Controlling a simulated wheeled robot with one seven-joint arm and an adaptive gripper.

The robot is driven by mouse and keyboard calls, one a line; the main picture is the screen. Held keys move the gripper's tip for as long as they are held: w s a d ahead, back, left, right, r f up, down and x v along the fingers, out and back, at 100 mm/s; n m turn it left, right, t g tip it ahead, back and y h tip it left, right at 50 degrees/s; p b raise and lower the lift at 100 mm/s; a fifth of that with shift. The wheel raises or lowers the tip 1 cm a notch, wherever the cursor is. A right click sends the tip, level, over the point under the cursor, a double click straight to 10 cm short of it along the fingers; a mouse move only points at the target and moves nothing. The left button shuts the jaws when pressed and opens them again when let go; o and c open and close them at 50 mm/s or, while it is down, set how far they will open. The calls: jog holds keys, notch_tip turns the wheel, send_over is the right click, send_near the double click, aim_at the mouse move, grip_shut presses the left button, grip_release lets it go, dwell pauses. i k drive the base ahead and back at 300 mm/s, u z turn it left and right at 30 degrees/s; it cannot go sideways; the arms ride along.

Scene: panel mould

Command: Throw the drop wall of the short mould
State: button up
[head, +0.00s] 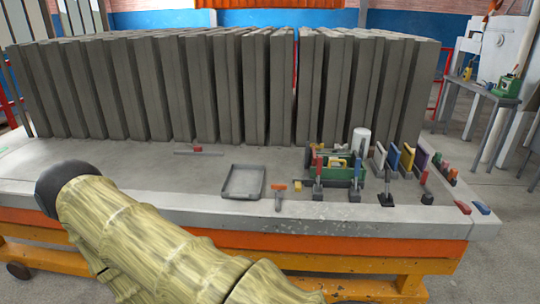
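A small green mould-like assembly (341,172) stands on the right part of the grey table, with yellow and red parts on it. Dark upright handles with red tops stand at its front, one at its left (318,180) and one at its right (355,180). Another dark upright handle (386,189) stands to the right. I cannot tell which part is the drop wall, or its position, at this size. My arm, in a yellowish sleeve, crosses the lower left. My gripper is not in view.
The grey table (120,165) has bare room at the left and middle. Coloured plates (393,158) stand at right. Tall grey panels (190,85) line the back.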

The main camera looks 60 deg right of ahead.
aim_at(329, 172)
jog(key=u, duration=0.6)
jog(key=k, duration=1.05)
jog(key=z, duration=1.75)
